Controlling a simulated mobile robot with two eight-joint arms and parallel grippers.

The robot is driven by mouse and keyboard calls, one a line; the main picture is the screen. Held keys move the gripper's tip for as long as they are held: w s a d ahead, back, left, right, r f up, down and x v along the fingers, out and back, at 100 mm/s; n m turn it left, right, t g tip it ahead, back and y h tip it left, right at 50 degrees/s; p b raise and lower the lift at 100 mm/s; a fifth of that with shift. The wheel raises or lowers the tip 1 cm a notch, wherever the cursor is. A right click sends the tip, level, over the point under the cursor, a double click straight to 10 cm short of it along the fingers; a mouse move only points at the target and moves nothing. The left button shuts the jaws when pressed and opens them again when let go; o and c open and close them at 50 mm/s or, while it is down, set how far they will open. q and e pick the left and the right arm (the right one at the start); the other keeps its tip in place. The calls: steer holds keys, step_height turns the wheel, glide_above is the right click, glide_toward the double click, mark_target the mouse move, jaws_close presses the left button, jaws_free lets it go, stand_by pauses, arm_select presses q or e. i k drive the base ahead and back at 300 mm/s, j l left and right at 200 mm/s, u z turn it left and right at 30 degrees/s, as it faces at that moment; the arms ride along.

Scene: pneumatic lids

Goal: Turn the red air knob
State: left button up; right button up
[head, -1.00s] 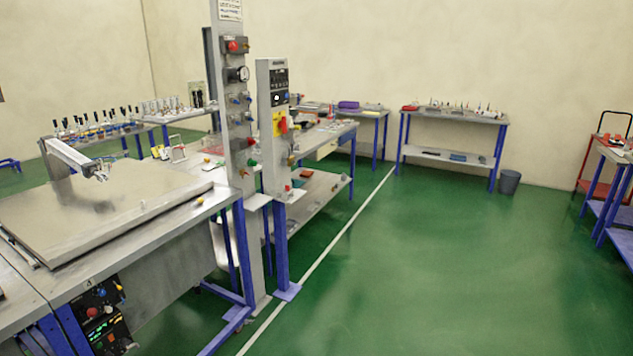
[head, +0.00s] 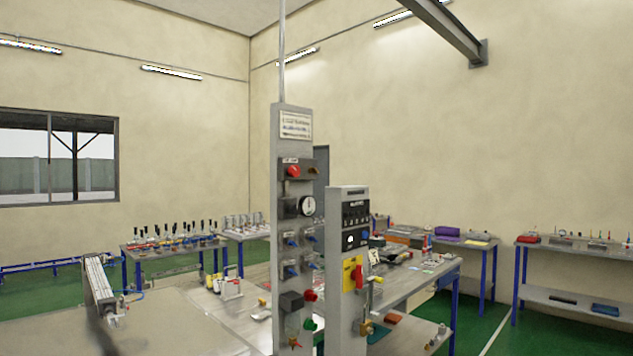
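A red knob (head: 293,171) sits near the top of a tall grey control column (head: 291,135), under a white printed label and beside a small brass fitting. A round pressure gauge (head: 307,205) is just below it. A second red knob (head: 310,295) is lower on the same column, above a green button (head: 309,324). I cannot tell from the picture which red knob is the air one. Neither of my grippers is in view.
A shorter grey panel (head: 347,210) with a red switch on a yellow plate (head: 352,274) stands right of the column. A metal-topped bench (head: 170,325) with a metal arm fixture (head: 98,280) lies at lower left. Other benches line the back.

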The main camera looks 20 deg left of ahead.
mark_target(294, 171)
steer(key=i+u, duration=0.1)
steer(key=i, duration=0.7)
steer(key=i+l, duration=0.15)
steer(key=i, duration=0.65)
steer(key=i+u, duration=0.25)
steer(key=u, duration=0.2)
